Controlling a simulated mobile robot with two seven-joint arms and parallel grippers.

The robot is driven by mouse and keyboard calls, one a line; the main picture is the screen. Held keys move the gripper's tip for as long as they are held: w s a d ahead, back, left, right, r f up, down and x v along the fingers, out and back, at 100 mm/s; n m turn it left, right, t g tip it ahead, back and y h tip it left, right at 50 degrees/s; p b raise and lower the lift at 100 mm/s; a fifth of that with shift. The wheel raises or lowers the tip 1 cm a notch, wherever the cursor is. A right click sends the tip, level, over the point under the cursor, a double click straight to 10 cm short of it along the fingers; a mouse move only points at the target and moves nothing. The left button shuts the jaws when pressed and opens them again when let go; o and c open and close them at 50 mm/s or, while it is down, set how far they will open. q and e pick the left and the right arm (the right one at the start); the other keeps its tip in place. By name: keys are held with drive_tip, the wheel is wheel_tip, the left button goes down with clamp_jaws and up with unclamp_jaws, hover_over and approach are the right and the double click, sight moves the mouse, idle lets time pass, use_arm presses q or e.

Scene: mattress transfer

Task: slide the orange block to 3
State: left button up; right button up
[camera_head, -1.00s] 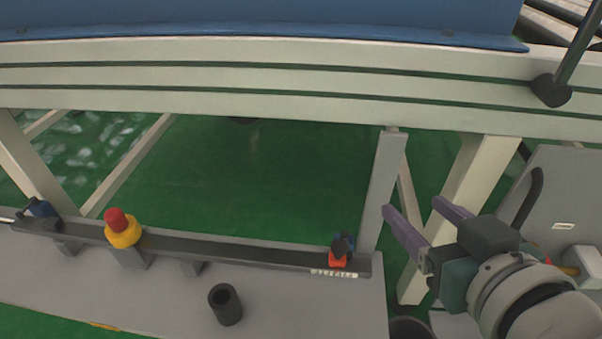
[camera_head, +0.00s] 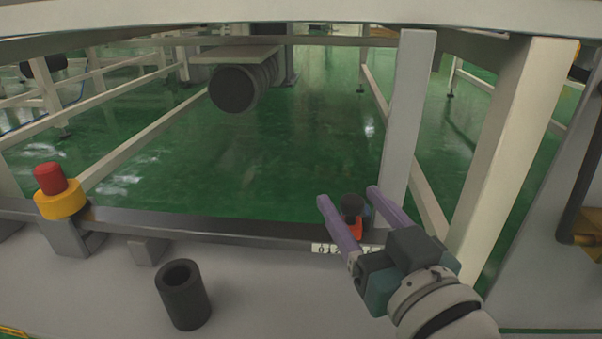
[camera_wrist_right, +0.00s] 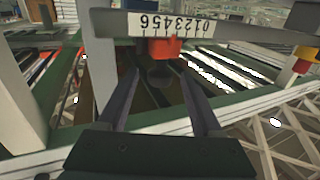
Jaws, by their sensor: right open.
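The orange block (camera_head: 357,228) sits at the right end of the dark rail (camera_head: 230,226), with a dark round knob (camera_head: 352,205) at it. The white number strip (camera_head: 326,249) lies just in front; my right finger hides part of it. My right gripper (camera_head: 347,196) is open, its purple fingers on either side of the knob and block in the head view. In the right wrist view the orange block (camera_wrist_right: 164,47) is beyond the open fingers (camera_wrist_right: 158,74), beside the number strip (camera_wrist_right: 180,24). Contact cannot be told. My left gripper is not in view.
A red and yellow button (camera_head: 60,190) stands at the rail's left. A dark hollow cylinder (camera_head: 183,295) stands on the grey surface (camera_head: 260,300) in front. A pale upright post (camera_head: 408,110) rises just behind the right gripper. Green floor lies beyond.

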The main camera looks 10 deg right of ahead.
sight(347, 196)
drive_tip(key=w, duration=0.1)
drive_tip(key=w+b, duration=0.1)
drive_tip(key=w, duration=0.2)
drive_tip(key=shift+w+a+b, duration=0.15)
drive_tip(key=shift+a+b, duration=0.1)
drive_tip(key=shift+b, duration=0.15)
clamp_jaws()
idle(1.0)
